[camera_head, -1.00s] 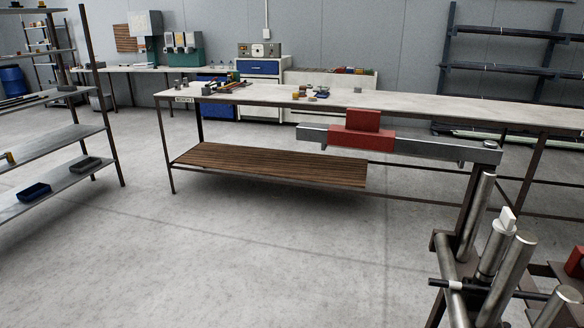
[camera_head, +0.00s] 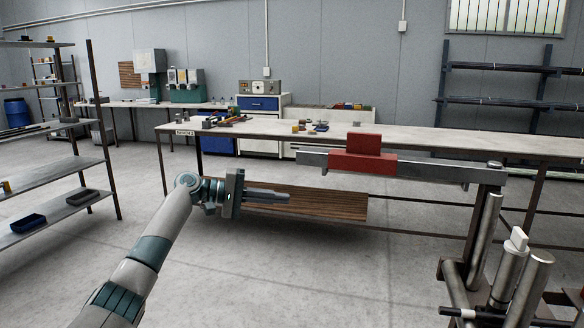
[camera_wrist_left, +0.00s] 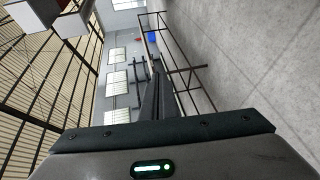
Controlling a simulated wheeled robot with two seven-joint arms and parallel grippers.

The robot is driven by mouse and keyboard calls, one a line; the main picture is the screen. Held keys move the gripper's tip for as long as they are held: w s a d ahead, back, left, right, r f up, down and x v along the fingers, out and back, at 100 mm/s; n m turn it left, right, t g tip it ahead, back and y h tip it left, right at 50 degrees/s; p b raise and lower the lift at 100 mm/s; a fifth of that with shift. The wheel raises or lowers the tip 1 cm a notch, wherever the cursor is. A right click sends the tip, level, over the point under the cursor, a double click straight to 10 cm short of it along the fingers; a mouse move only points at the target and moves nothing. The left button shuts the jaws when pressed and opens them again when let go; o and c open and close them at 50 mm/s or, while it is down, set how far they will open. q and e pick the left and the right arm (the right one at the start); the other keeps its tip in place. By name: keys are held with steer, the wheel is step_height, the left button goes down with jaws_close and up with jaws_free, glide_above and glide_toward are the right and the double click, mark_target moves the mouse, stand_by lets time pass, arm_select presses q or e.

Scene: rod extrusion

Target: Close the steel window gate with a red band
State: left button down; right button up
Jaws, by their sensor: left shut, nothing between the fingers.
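The steel gate arm (camera_head: 430,172) is a grey horizontal bar. It reaches left from a pivot on a steel post at the right. A red band (camera_head: 362,163) with a raised red block on top wraps the bar near its free left end. My left gripper (camera_head: 288,197) is shut and empty, to the left of and lower than the bar's free end, apart from it. Its closed fingers point right in the head view and show in the left wrist view (camera_wrist_left: 158,95). My right gripper is not in view.
Steel cylinders (camera_head: 513,270) stand on a dark frame below the pivot. Behind is a long workbench (camera_head: 235,131) with small parts and a slatted wooden lower shelf (camera_head: 330,205). A metal rack (camera_head: 55,176) stands at the left. The floor in the middle is clear.

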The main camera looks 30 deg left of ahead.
arm_select(q)
steer(key=s+a+r+h, duration=0.1)
steer(key=s+r, duration=0.2)
steer(key=r, duration=0.4)
steer(key=s+a+r+m+h, duration=0.1)
steer(key=s+r+h, duration=0.1)
steer(key=r, duration=0.5)
steer(key=shift+s+m+g+b, duration=0.3)
steer(key=shift+s+g, duration=0.1)
steer(key=shift+s, duration=0.05)
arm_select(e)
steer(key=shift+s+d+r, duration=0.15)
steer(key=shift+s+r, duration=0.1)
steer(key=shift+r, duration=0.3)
arm_select(q)
steer(key=p+x, duration=0.2)
steer(key=x, duration=0.8)
steer(key=s, duration=0.3)
steer(key=shift+s+d, duration=0.4)
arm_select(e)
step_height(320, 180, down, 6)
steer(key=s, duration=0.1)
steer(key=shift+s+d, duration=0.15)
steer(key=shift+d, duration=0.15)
arm_select(q)
steer(key=shift+s+p, duration=0.1)
steer(key=shift+p, duration=0.2)
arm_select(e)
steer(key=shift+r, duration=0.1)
